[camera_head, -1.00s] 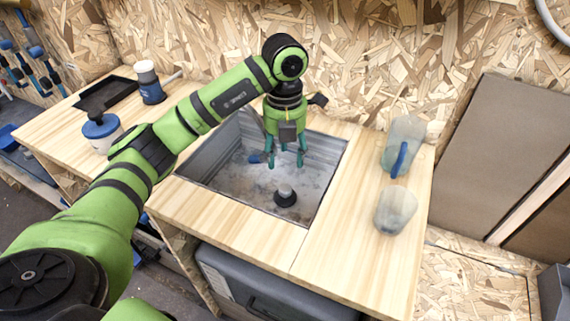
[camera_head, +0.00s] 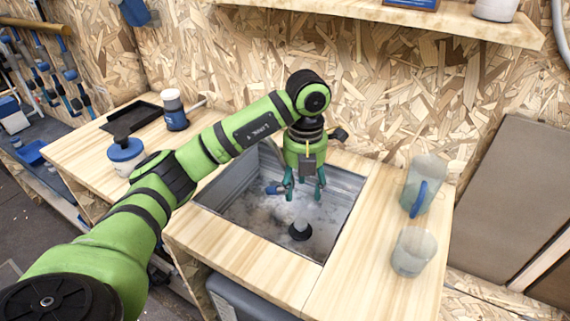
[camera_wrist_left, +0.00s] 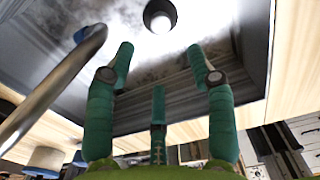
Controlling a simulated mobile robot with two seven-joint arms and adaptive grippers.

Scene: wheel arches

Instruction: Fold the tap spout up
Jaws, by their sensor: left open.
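The tap spout (camera_wrist_left: 50,85) is a grey metal tube with a bent end and a blue tip, at the left of the left wrist view. My right gripper is not in view.
A dark round drain piece (camera_head: 301,230) stands in the sink. A clear jug (camera_head: 425,182) and a clear cup (camera_head: 413,252) stand right of it. A blue-lidded pot (camera_head: 126,152), a bottle (camera_head: 174,110) and a black tray (camera_head: 133,117) are at left. A shelf (camera_head: 400,14) hangs above.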

